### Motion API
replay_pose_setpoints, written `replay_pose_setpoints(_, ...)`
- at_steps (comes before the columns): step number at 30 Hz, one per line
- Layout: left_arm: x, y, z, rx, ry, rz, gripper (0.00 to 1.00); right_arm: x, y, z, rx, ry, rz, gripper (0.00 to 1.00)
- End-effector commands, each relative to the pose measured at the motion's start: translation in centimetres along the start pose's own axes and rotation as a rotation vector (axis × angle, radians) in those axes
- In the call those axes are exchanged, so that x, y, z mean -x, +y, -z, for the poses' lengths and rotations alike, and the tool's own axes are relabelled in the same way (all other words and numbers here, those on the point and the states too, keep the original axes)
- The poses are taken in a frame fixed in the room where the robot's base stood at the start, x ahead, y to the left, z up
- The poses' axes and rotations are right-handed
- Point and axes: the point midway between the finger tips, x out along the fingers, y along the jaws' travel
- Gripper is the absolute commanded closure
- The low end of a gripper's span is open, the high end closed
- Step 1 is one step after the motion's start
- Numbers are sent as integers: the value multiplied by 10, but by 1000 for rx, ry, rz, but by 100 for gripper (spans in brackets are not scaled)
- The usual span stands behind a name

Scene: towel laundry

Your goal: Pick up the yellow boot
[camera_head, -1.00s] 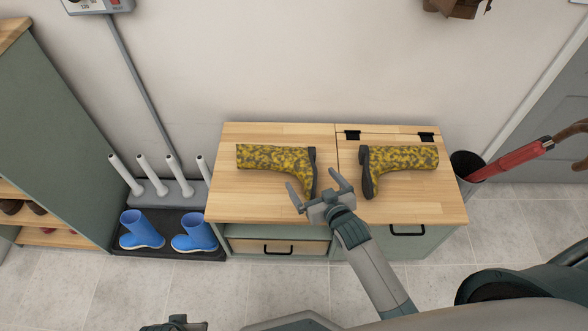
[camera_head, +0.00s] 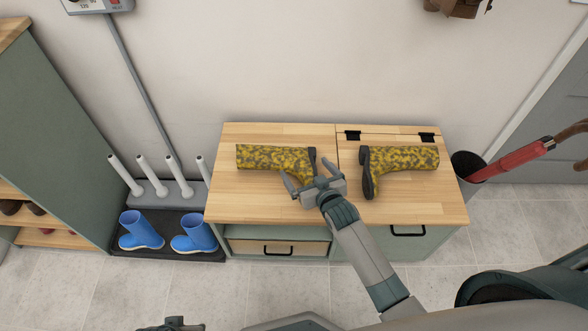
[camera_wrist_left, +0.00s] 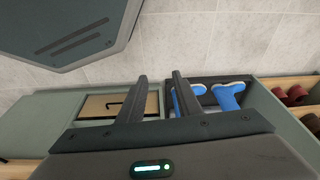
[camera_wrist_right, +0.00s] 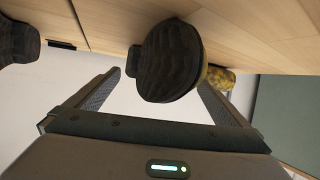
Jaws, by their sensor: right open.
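Two yellow boots with dark mottling lie on their sides on the wooden cabinet top. The left boot (camera_head: 270,157) has its shaft to the left and its dark sole towards the middle. The right boot (camera_head: 405,158) has its shaft to the right. My right gripper (camera_head: 305,168) is open at the left boot's foot. In the right wrist view, that boot's dark sole (camera_wrist_right: 168,62) shows between the open fingers (camera_wrist_right: 158,80), with no clear grip. Part of the foot is hidden by the gripper in the head view. My left gripper (camera_wrist_left: 160,85) is empty, fingers apart, away from the boots.
The cabinet top (camera_head: 250,208) is bare around the boots. Blue boots (camera_head: 194,233) stand on a dark tray at lower left, below a rack with white pegs (camera_head: 163,175). A dark bin (camera_head: 466,164) with a red-handled thing stands right of the cabinet.

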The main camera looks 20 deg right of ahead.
Motion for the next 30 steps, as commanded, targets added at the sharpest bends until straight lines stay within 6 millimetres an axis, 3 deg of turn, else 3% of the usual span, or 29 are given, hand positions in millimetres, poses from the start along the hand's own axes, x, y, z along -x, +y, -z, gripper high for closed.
replay_pose_setpoints(6,10,0,2,0,5,0,69,-16,-1,0,-1,0,1,0)
replay_pose_setpoints(19,8,1,-2,0,-2,0,69,-16,-1,0,0,0,1,0)
replay_pose_setpoints(20,8,1,-2,0,-2,0,69,-16,-1,0,0,0,1,2)
replay_pose_setpoints(25,8,0,-2,0,-2,0,69,-16,-1,0,0,0,1,43)
replay_pose_setpoints(30,8,0,-2,0,-2,0,69,-16,-1,1,0,2,1,44)
